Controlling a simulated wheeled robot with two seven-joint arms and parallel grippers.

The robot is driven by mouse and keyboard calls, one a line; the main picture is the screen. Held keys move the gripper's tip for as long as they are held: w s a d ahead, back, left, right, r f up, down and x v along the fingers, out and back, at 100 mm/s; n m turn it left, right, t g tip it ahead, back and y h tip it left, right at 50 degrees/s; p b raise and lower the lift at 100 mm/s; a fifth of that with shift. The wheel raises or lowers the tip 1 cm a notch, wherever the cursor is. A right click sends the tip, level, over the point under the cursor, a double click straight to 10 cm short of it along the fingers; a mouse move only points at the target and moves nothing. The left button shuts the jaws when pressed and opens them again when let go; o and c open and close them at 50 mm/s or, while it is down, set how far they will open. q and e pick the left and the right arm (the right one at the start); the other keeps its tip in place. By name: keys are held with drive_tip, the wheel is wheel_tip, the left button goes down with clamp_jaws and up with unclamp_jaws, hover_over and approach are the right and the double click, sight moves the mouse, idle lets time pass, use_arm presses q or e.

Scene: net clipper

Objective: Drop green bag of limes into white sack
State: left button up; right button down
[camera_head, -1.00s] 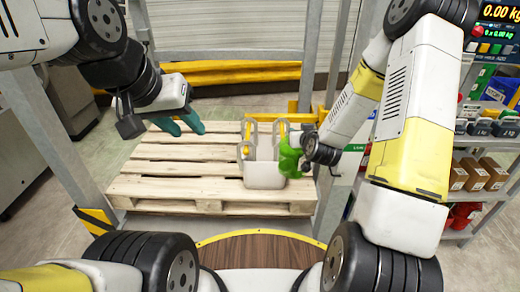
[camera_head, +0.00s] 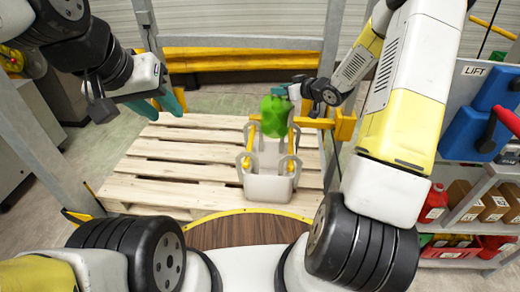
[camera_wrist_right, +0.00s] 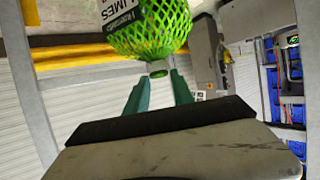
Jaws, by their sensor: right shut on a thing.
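The green net bag of limes (camera_head: 275,116) is in my right gripper (camera_head: 297,90), above the far side of the white sack in the head view. In the right wrist view the bag (camera_wrist_right: 150,28), with a white LIMES label, is at the tips of the green fingers of that gripper (camera_wrist_right: 158,88). The white sack (camera_head: 268,188) stands upright on the pallet with its looped handles up, by yellow bars. Its inside is mostly hidden. My left gripper (camera_head: 160,104) is empty, its green fingers apart, above the pallet's far left.
The wooden pallet (camera_head: 165,170) is bare left of the sack. A yellow rail (camera_head: 240,60) and grey posts bound the far side. A shelf with boxes (camera_head: 488,200) and a red bottle (camera_head: 433,203) stands at the right.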

sight(284, 101)
drive_tip(key=shift+w+d+f, duration=0.1)
drive_tip(key=shift+w, duration=0.5)
drive_tip(key=shift+f, duration=2.8)
